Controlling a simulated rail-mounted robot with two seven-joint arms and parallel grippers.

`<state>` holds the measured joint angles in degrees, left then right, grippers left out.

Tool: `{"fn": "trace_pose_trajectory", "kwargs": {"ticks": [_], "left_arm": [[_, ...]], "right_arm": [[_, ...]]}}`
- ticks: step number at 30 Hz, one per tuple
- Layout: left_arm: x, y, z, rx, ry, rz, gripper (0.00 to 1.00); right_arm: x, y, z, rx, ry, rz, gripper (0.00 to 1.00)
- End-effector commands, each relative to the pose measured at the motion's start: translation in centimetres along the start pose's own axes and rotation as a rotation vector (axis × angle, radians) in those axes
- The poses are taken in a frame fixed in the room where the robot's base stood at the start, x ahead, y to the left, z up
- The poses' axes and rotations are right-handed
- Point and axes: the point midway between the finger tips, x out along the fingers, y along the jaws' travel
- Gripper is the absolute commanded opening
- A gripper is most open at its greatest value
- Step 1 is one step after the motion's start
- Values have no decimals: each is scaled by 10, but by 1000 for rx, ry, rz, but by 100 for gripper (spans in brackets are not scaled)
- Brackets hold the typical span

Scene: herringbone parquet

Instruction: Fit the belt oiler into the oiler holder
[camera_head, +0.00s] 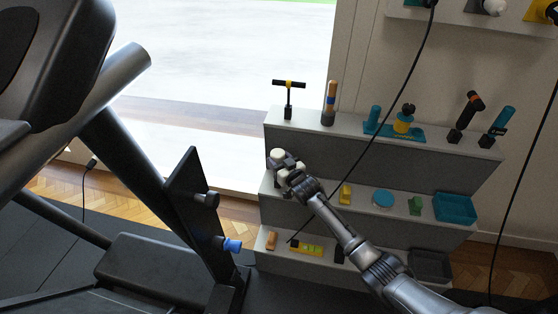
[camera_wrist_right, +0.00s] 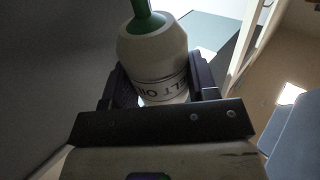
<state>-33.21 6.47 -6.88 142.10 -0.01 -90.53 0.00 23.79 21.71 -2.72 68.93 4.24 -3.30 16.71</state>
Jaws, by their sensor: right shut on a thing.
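The belt oiler (camera_wrist_right: 152,55) is a cream-white bottle with a green nozzle and dark lettering, seen close up in the wrist view. My right gripper (camera_wrist_right: 160,88) is shut around its lettered lower body. In the head view my right gripper (camera_head: 283,163) is in front of the left end of the stepped shelf, around middle-tier height, with a white part of the bottle showing at it. I cannot tell which fitting is the oiler holder; it may be hidden behind the gripper. My left gripper is not in view.
The grey stepped shelf (camera_head: 345,158) carries upright tools on top, a yellow item (camera_head: 346,194), a blue round dish (camera_head: 383,198) and a teal bin (camera_head: 455,208) in the middle. A black cable (camera_head: 396,102) hangs across it. A treadmill (camera_head: 150,262) stands left.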

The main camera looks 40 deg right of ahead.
Motion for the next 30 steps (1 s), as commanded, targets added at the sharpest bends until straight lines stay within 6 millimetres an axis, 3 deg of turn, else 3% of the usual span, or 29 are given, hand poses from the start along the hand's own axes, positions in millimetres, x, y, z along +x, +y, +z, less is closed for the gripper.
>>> {"fn": "trace_pose_trajectory", "kwargs": {"ticks": [30], "left_arm": [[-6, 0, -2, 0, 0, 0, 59]], "right_arm": [[0, 0, -1, 0, 1, 0, 26]]}}
